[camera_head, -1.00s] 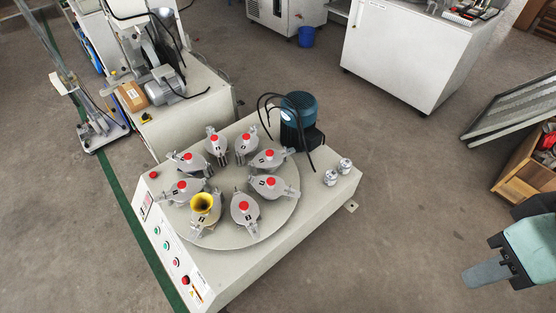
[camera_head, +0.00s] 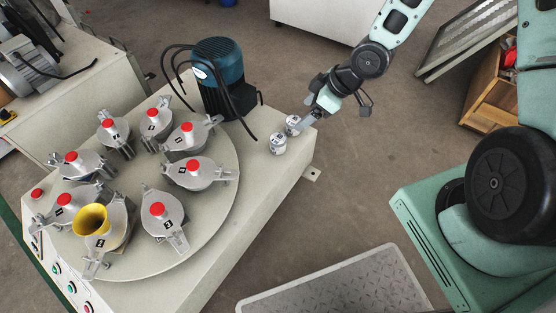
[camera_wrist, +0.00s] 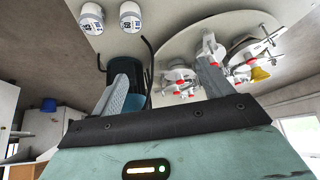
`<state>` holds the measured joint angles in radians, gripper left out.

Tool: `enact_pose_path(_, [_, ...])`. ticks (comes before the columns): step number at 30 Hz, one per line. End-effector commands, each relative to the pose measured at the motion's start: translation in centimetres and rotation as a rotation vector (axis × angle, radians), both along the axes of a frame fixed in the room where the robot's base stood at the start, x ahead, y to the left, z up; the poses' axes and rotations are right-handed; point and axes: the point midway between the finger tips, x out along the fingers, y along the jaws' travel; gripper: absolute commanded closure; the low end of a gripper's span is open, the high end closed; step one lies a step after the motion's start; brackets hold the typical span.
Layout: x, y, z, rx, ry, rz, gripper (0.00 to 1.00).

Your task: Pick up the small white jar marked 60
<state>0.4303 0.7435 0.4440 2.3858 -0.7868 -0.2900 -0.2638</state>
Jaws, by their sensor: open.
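Two small white jars stand upright side by side near the right corner of the machine top. The nearer jar (camera_head: 278,144) and the farther jar (camera_head: 292,124) both have dark markings that are too small to read surely. In the wrist view they show at the upper left, one jar (camera_wrist: 91,19) left of the other jar (camera_wrist: 130,17). My gripper (camera_head: 307,122) is close beside the jars, on their right in the head view. In the wrist view its fingers (camera_wrist: 166,70) are spread with nothing between them; both jars lie outside them.
A round turntable (camera_head: 222,215) carries several grey lidded pots with red knobs, and a yellow funnel (camera_head: 92,221). The machine's right edge is near the jars, with open floor (camera_head: 350,190) beyond.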

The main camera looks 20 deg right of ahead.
Motion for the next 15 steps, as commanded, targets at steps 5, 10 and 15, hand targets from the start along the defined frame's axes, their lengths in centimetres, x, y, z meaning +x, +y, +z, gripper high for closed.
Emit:
enact_pose_path(5, [1.0,-2.3,-11.1,0.217,-0.130,-0.007,0.21])
enact_pose_path(10, [1.3,-4.1,-17.6,0.436,-0.313,-0.044,0.21])
enact_pose_path(15, [0.9,-5.8,-21.3,0.614,-0.506,-0.103,0.21])
